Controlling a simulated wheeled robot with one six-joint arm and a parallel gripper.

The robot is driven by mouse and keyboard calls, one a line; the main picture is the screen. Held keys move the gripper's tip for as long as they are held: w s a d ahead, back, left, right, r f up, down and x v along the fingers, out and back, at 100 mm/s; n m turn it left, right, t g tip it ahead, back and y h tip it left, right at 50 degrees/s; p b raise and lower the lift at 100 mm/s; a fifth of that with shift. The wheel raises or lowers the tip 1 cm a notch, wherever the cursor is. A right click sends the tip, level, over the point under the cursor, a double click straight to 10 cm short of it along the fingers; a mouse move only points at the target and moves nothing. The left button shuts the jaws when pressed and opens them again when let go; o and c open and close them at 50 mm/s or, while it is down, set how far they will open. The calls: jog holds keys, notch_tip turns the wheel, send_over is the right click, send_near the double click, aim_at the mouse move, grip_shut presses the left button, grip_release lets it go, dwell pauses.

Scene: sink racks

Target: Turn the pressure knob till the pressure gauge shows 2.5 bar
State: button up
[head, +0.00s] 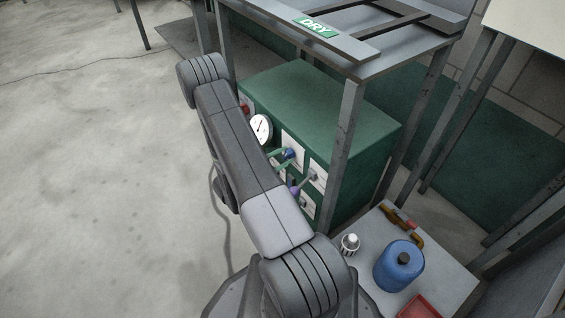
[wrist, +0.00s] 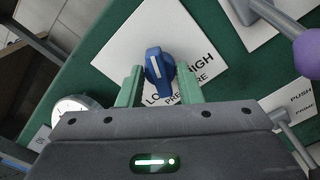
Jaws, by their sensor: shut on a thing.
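The blue pressure knob (wrist: 158,72) sits on a white plate (wrist: 130,42) lettered LOW, HIGH and PRESSURE, partly covered. A white line on the knob points up and slightly left in the wrist view. My gripper (wrist: 160,84) has its green fingers on both sides of the knob and is shut on it. In the head view the knob (head: 291,153) and gripper (head: 284,158) show small beside my arm. The round white pressure gauge (head: 261,129) is on the same green panel; its needle shows but the scale is too small to read. In the wrist view the gauge (wrist: 72,106) is partly hidden.
The green cabinet (head: 320,100) stands under a grey rack marked DRY (head: 316,27). Levers, one with a purple ball (wrist: 307,54), stick out near the knob. A blue canister (head: 399,266) stands on a side table. Open floor lies left.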

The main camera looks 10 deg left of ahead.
jog(key=shift+f+m+b, duration=0.1)
jog(key=shift+m+b, duration=1.25)
jog(key=shift+m, duration=0.25)
jog(key=o, duration=1)
jog(key=p+v, duration=0.3)
jog(key=v, duration=1.1)
jog(key=shift+d, duration=0.1)
jog(key=shift+w+d, duration=0.1)
jog(key=shift+w, duration=0.05)
jog(key=b+x, duration=0.3)
jog(key=x, duration=1)
jog(key=shift+w+d, duration=0.15)
jog(key=shift+w, duration=0.05)
